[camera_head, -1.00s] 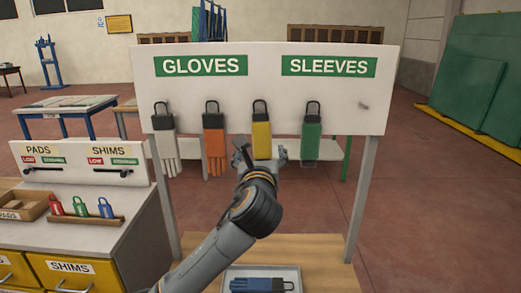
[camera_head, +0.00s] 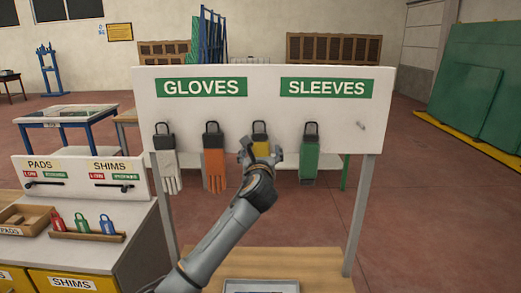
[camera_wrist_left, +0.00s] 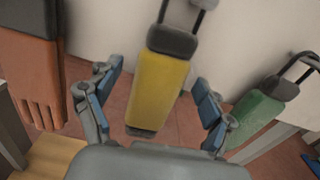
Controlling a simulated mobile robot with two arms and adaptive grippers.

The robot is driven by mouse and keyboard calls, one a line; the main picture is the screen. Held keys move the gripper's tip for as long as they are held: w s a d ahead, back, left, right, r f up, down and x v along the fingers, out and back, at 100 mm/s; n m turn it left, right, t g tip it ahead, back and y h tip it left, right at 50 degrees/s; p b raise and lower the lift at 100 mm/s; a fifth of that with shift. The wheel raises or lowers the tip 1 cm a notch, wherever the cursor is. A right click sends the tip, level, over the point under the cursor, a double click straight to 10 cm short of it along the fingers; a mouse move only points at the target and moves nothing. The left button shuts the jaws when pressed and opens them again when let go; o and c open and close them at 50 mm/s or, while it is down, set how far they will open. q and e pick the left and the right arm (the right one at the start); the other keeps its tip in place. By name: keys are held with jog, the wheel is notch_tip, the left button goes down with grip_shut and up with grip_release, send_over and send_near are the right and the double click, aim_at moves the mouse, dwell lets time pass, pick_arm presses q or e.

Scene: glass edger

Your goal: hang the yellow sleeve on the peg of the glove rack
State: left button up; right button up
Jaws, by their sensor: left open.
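The yellow sleeve (camera_head: 261,147) hangs by its black loop on the white rack board (camera_head: 265,98), between the orange glove and the green sleeve. My left gripper (camera_head: 262,154) is in front of it and partly covers it. In the left wrist view the yellow sleeve (camera_wrist_left: 159,85) lies between the two open blue-padded fingers of the left gripper (camera_wrist_left: 157,78). Gaps show on both sides, so the fingers are not closed on it. A bare peg (camera_head: 361,125) sticks out at the right, below the SLEEVES sign (camera_head: 336,88). My right gripper is not in view.
A white glove (camera_head: 165,165) and an orange glove (camera_head: 213,166) hang to the left. A green sleeve (camera_head: 310,158) hangs close on the right. A tray (camera_head: 262,281) sits on the wooden table below. A bench with padlocks (camera_head: 82,223) stands at left.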

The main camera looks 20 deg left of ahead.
aim_at(261, 147)
pick_arm(q)
jog(key=shift+w, duration=0.15)
jog(key=shift+c, duration=0.2)
jog(key=c, duration=1.2)
jog(key=shift+r+p, duration=0.55)
jog(key=shift+p, duration=0.45)
jog(key=shift+p+v, duration=1.6)
jog(key=shift+v, duration=0.75)
jog(key=shift+p+v, duration=0.85)
jog(key=shift+v, duration=0.65)
